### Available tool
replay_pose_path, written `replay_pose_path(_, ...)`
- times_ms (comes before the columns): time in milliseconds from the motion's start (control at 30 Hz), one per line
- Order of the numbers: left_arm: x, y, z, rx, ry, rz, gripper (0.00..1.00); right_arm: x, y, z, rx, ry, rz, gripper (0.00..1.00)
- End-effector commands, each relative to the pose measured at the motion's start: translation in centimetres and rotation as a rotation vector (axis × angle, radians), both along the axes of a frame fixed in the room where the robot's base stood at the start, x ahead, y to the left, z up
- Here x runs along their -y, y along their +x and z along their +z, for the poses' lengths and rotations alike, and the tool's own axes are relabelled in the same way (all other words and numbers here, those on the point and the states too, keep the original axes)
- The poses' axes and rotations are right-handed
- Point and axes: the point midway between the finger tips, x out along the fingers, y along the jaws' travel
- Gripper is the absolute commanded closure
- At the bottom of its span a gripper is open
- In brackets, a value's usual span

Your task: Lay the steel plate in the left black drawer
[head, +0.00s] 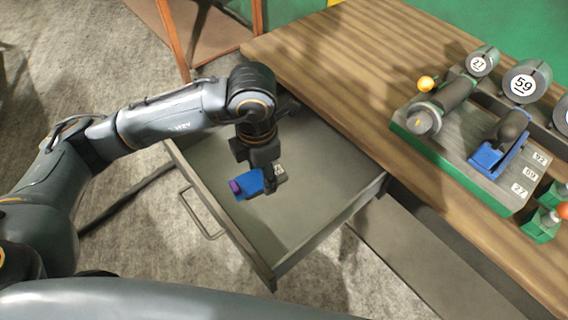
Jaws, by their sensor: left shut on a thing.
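The open drawer (308,222) is pulled out from under the wooden bench; its inside looks grey and its floor is mostly bare. My left gripper (270,186) points down over the drawer. It is shut on a small blue piece (250,184) with a purple end and a pale marked patch beside it. The piece seems to be above the drawer floor, though the exact gap is hard to tell. The fingers hide part of it. I cannot make out a separate steel plate. My right gripper is not in view.
The wooden bench (340,60) bears a green-edged board (455,165) with a blue-based tool (500,145), a grey cylinder with a yellow knob (440,105) and round numbered weights (520,82). A brown-framed stand (215,45) is behind the drawer. Carpet lies to the left.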

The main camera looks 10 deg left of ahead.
Motion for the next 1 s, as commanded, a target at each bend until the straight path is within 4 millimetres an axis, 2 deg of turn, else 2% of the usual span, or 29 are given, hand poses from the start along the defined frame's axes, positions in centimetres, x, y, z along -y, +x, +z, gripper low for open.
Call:
replay_pose_path(367,2.5,0.2,-1.6,0.001,-0.021,0.763,1.00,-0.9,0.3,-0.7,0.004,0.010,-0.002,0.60)
replay_pose_path(700,4.5,0.1,-2.9,-0.004,-0.031,1.422,1.00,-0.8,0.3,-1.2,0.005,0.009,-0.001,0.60)
replay_pose_path(833,5.0,0.1,-3.2,-0.006,-0.032,1.597,1.00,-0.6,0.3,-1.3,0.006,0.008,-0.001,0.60)
replay_pose_path(1000,5.2,0.1,-3.4,-0.006,-0.030,1.719,1.00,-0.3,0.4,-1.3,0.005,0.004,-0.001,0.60)
